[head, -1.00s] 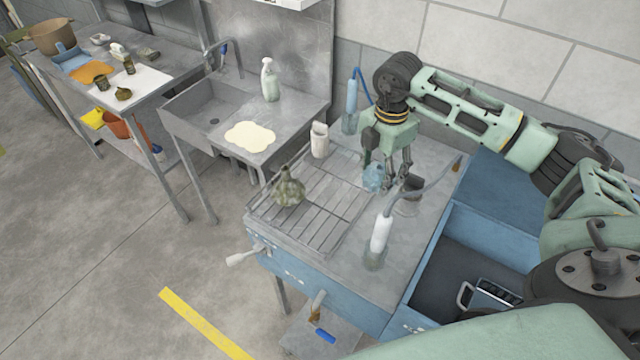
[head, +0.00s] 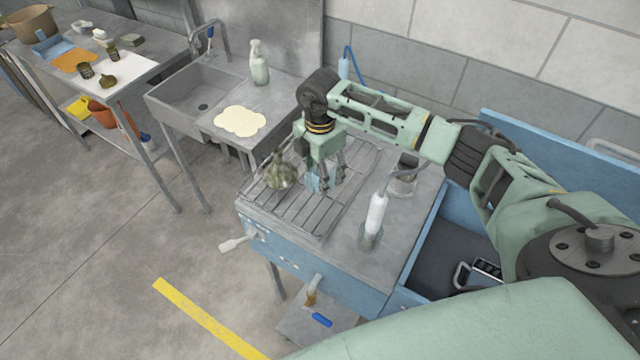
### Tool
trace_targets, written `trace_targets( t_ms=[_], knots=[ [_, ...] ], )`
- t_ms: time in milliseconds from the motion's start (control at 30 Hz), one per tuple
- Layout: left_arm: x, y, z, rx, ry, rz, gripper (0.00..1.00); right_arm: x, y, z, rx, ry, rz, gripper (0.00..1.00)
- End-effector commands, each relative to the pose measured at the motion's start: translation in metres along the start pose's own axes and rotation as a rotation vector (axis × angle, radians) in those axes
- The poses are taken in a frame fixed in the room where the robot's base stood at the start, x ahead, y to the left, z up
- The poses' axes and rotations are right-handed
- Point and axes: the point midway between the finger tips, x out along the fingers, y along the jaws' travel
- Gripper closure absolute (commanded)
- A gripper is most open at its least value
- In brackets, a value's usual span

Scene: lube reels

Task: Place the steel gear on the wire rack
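The wire rack (head: 326,214) lies flat on the grey top of the blue bench. My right gripper (head: 328,187) points down over the rack's right part. A small light-blue piece (head: 313,182) sits at its fingers and appears gripped. It may be the steel gear, but I cannot make out teeth. I cannot tell whether it touches the rack. A lumpy olive-green object (head: 281,174) stands on the rack's left part, close to the gripper. My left gripper is not in view.
A sink (head: 195,97) and spray bottle (head: 259,65) are at the back left. Bare rack shows at the front.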

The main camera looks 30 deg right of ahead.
Motion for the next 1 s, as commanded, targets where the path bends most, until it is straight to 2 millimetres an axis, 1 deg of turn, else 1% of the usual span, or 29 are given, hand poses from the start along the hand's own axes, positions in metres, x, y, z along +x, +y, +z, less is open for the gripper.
trace_targets(
  t_ms=[67, 200, 300, 533, 700, 733, 900, 1000],
  knots=[
    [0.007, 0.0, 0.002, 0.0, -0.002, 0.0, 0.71, 0.008, 0.001, 0.0, 0.001, 0.0, 0.001, 0.99],
    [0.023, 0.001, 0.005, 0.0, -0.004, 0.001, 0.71, 0.03, 0.0, 0.0, 0.001, 0.0, 0.001, 0.99],
    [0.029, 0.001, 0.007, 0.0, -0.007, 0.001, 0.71, 0.04, 0.0, 0.0, 0.001, 0.001, 0.001, 0.99],
    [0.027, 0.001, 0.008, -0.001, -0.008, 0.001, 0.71, 0.037, 0.0, 0.0, 0.001, 0.001, 0.002, 0.99],
    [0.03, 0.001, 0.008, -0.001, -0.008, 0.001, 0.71, 0.042, 0.0, 0.0, 0.001, 0.001, 0.002, 0.99],
    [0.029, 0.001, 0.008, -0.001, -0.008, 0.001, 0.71, 0.042, -0.001, 0.0, 0.001, 0.0, -0.001, 0.4],
    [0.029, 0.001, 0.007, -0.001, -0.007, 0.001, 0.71, 0.042, -0.001, 0.0, 0.001, 0.0, -0.001, 0.25],
    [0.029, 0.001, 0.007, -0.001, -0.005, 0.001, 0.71, 0.042, -0.001, 0.0, 0.001, 0.0, -0.001, 0.24]
  ],
)
